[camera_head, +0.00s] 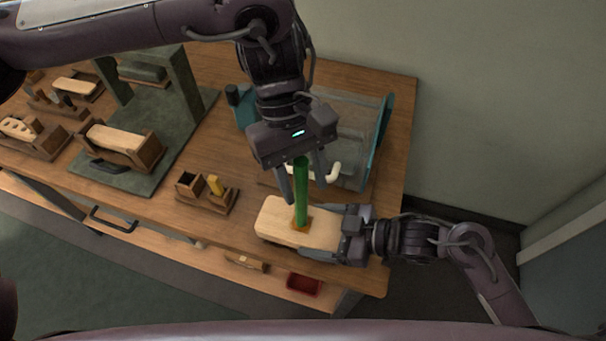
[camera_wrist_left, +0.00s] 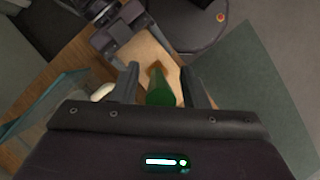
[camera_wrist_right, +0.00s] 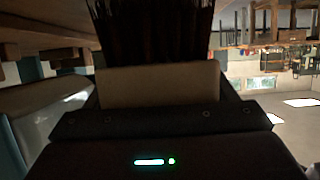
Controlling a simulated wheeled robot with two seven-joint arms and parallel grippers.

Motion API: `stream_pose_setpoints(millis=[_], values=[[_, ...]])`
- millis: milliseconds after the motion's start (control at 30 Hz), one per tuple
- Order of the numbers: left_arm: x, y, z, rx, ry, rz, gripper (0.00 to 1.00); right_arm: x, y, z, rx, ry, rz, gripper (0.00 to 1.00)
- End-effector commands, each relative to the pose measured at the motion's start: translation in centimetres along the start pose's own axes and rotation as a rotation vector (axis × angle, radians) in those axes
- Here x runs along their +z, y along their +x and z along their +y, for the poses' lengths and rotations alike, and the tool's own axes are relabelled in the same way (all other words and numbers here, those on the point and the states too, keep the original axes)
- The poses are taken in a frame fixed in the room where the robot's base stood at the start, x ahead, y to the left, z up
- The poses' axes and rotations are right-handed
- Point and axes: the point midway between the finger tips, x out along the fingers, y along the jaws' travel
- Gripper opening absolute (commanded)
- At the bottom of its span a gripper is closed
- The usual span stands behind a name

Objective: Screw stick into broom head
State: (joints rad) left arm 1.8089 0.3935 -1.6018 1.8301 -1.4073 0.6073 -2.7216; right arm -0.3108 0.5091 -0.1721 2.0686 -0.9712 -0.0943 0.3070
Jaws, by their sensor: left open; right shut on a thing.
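The green stick (camera_head: 301,192) stands upright on the pale wooden broom head (camera_head: 270,222), its lower end at a brown square patch on the top face. My right gripper (camera_head: 335,236) is shut on the broom head from its right end. In the right wrist view the broom head (camera_wrist_right: 160,84) fills the jaws, with dark bristles beyond it. My left gripper (camera_head: 303,190) is above, pointing down, its open fingers on either side of the stick. In the left wrist view the stick (camera_wrist_left: 160,88) shows between the fingers, apart from both. Whether the stick's end is threaded in is hidden.
A clear box with a teal side (camera_head: 372,140) stands behind the grippers. A small wooden holder with a yellow piece (camera_head: 215,187) is to the left. A green press-like frame (camera_head: 185,95) stands further left. The table's right edge is close to my right gripper.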

Motion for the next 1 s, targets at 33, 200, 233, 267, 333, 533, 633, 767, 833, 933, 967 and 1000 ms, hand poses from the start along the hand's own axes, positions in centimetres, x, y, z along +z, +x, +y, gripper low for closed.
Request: stream_pose_setpoints(millis=[33,200,233,267,333,533,633,767,833,933,967,1000], values=[[0.1,-0.1,0.0,0.001,0.0,0.0,0.41,0.0,0.0,0.0,-0.001,0.0,-0.001,0.14],[0.8,-1.9,0.1,0.003,0.002,0.002,0.41,0.0,0.0,0.0,-0.001,0.001,0.0,0.14],[1.0,-2.3,0.1,0.002,0.002,0.002,0.41,0.0,0.0,0.0,-0.001,0.001,0.0,0.14],[1.1,-2.7,0.1,0.003,0.001,0.003,0.41,0.0,0.0,0.0,-0.001,0.001,0.0,0.14],[1.4,-3.4,0.1,0.002,0.001,0.002,0.41,0.0,0.0,0.0,-0.001,0.001,0.0,0.14],[1.8,-4.2,0.0,0.0,0.0,-0.001,0.41,0.0,0.0,0.0,-0.001,0.001,0.0,0.14],[1.8,-4.1,0.0,0.0,0.0,-0.001,0.41,0.0,0.0,0.0,-0.001,0.001,0.0,0.14],[1.8,-4.1,0.0,0.0,-0.002,0.0,0.45,0.0,0.0,0.0,-0.001,0.001,0.0,0.14],[2.0,-4.1,0.0,-0.002,-0.018,0.003,0.45,0.0,0.0,0.0,-0.001,0.001,0.0,0.14],[2.4,-4.1,0.1,-0.008,-0.086,0.014,0.45,0.0,0.0,0.0,-0.001,0.001,0.0,0.14],[2.6,-4.1,0.1,-0.011,-0.118,0.02,0.45,0.0,0.0,0.0,-0.001,0.001,0.0,0.14],[3.0,-4.0,0.1,-0.014,-0.169,0.029,0.45,0.0,0.0,0.0,-0.001,0.001,0.0,0.14]])
